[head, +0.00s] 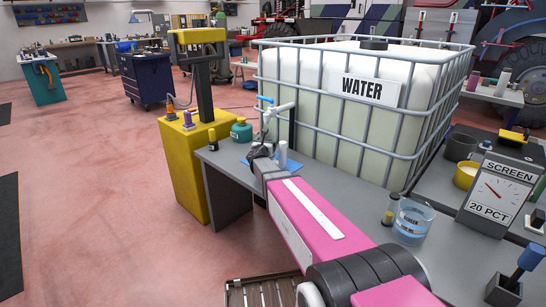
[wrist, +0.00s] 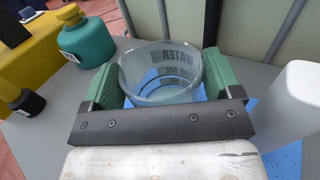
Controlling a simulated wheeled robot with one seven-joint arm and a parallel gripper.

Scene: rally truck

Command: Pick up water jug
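A clear, tapered jug (wrist: 160,75) with dark lettering shows in the wrist view, upright over a blue mat (wrist: 285,150). My gripper (wrist: 160,85) has its green fingers on either side of the jug, wide apart, with slivers of blue between them and its lower wall. Whether the rim touches the fingers is hard to tell. In the head view my gripper (head: 264,152) is at the table's left end by the tap, and the jug there is hidden or too small to make out. Another clear container (head: 412,220) with bluish contents stands farther right on the table.
A white cylinder (wrist: 295,100) stands close right of my gripper. A teal bottle (wrist: 85,38) and a small black bottle (wrist: 28,102) are to the left. The caged WATER tank (head: 365,115) stands behind. A screen (head: 498,195) is at right; red floor lies open left.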

